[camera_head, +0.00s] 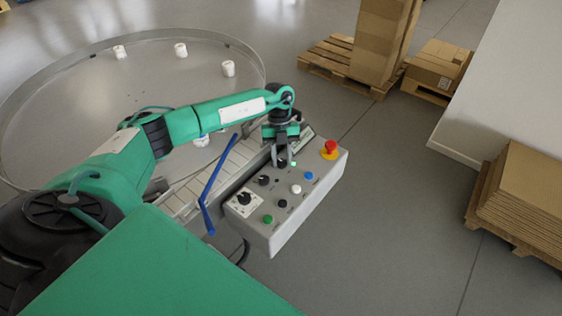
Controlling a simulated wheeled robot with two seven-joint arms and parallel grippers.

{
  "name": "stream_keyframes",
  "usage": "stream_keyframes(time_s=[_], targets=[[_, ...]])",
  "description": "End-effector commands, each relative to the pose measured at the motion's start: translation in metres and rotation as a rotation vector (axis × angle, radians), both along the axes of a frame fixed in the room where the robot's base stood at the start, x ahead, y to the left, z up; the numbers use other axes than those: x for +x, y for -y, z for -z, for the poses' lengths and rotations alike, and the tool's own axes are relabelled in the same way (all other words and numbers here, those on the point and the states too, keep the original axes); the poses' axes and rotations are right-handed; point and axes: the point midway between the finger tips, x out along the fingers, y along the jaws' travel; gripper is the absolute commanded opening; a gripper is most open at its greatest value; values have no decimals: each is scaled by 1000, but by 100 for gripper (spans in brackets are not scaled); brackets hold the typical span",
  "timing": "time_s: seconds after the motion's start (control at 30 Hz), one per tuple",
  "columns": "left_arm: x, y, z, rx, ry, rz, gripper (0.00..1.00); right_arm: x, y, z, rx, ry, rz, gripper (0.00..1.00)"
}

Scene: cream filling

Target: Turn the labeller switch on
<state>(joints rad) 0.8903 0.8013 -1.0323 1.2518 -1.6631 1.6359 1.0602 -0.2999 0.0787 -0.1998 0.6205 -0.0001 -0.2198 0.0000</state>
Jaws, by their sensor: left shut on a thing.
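A grey control box (300,215) has several black rotary knobs along its left side, coloured push buttons, and a red emergency stop on a yellow base (330,149). My left gripper (282,163) points down onto the top left part of the panel. Its fingers are shut on a dark rotary switch (282,162), mostly hidden between them. Two other black knobs, one in the middle (264,180) and one on a white plate (244,198), stand free nearer to me. The panel labels are too small to read. My right gripper is not in view.
A blue lever (212,180) stands just left of the box, beside a conveyor (222,168). A round metal table (60,95) with a rim carries white jars (228,68). Cardboard boxes on pallets (328,60) stand behind.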

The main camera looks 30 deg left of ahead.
Motion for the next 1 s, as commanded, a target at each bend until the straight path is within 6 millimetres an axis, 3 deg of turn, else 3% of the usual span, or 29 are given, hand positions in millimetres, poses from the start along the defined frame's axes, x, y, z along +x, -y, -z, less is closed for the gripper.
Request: stream_keyframes(time_s=[0.4, 1.0], targets=[[2, 0, 0, 2, 2, 236, 8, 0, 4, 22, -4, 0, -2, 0], [2, 1, -1, 1, 3, 289, 8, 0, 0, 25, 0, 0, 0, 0]])
